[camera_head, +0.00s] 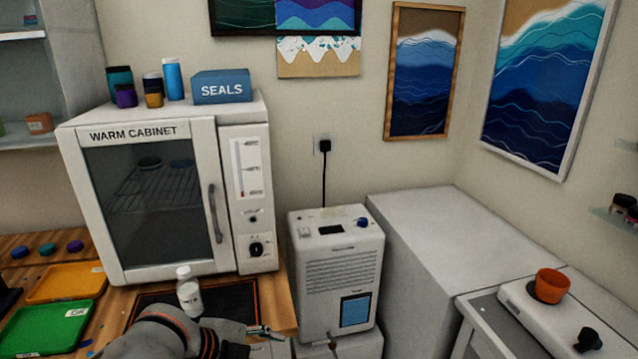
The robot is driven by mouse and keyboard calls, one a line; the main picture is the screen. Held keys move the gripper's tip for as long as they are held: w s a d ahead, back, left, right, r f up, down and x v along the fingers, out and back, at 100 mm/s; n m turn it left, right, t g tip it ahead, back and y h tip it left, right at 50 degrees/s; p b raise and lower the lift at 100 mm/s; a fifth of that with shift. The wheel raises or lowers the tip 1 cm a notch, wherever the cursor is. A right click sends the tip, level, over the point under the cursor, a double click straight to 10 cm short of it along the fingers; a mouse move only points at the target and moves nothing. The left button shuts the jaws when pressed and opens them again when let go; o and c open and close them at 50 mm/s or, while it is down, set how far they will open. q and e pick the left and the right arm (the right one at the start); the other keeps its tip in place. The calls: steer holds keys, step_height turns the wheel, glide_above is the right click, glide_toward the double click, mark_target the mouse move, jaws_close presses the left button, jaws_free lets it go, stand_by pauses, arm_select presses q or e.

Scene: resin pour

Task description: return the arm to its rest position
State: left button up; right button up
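One arm of mine comes in at the bottom left, and I take it for my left arm. Its gripper (264,332) points right, over the front right corner of the wooden bench (281,300). I see the gripper side-on and small, so I cannot tell whether it is open or shut. Nothing is clearly visible in it. A white bottle (188,294) stands upright behind the arm, on a dark mat (235,300) with an orange edge. The arm partly hides the mat and the bottle's foot. My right gripper is not in view.
The warm cabinet (150,132) stands behind the mat. A green tray (47,325) and an orange tray (65,283) lie at left. A white dehumidifier-like unit (337,260) stands right of the bench. An orange cup (551,285) sits on a white device (570,320) at far right.

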arm_select(q)
step_height(320, 180, down, 6)
steer(key=d+n+t+h, duration=0.1)
steer(key=n+t, duration=0.1)
steer(key=n, duration=0.4)
steer(key=s+a+f+n+t+y, duration=0.1)
steer(key=s+a+f+n+y, duration=0.1)
steer(key=s+a+f+n, duration=0.3)
steer(key=s+a+f+n+t+y, duration=0.2)
steer(key=s+a+f+n, duration=0.3)
steer(key=f, duration=0.8)
steer(key=s+a+y, duration=0.1)
steer(key=s+a, duration=0.2)
steer(key=s, duration=0.2)
steer(key=shift+a+n, duration=0.3)
steer(key=shift+n, duration=0.1)
